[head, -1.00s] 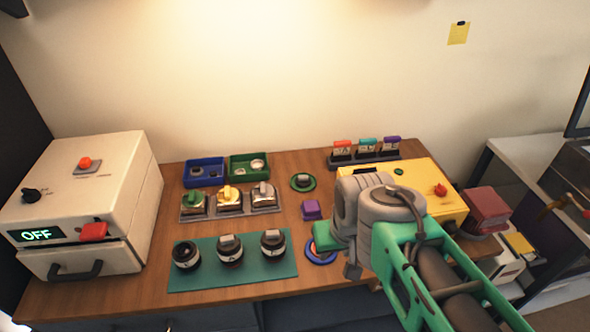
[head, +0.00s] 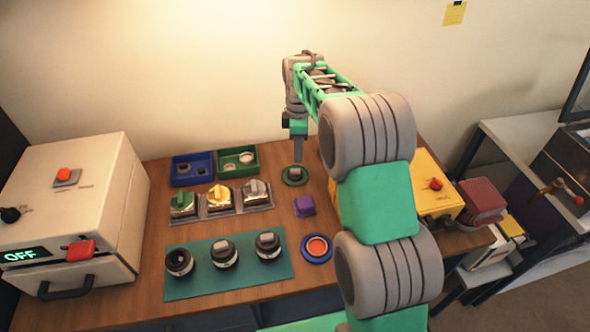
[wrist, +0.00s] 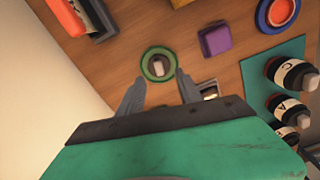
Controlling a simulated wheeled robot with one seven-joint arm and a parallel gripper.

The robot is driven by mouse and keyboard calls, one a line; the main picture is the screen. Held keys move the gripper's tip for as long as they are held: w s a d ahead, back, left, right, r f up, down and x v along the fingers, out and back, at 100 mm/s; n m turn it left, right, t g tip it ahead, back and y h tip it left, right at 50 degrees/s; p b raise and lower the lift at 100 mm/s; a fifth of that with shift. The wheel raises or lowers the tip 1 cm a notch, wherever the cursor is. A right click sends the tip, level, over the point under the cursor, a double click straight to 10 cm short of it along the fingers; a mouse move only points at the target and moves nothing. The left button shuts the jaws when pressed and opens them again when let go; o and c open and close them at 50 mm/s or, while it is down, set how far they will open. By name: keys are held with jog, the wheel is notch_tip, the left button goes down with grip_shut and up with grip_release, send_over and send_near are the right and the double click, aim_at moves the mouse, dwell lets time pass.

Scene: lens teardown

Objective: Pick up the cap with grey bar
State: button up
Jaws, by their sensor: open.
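A small dark round cap with a grey bar across its top (head: 295,173) sits on a green round pad (head: 295,182) near the back of the table. In the wrist view the cap (wrist: 157,66) lies inside the pad's green ring (wrist: 146,73), just beyond and between my fingertips. My gripper (wrist: 160,84) is open and empty. In the head view my gripper (head: 298,157) points down, just above the cap, and the cap stays visible. Two lenses on the green mat also carry grey bars, the middle one (head: 223,250) and the right one (head: 267,243).
A purple block (head: 304,206) and a blue-rimmed red disc (head: 317,247) stand nearer the front. My arm hides part of the yellow box (head: 441,203).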

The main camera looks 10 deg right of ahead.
aim_at(298, 170)
jog(key=shift+n, duration=0.3)
jog(key=f, duration=0.2)
jog(key=f+p, duration=0.1)
jog(key=f, duration=0.2)
jog(key=f+p, duration=0.1)
jog(key=f, duration=0.2)
jog(key=shift+w+f, duration=0.25)
grip_shut()
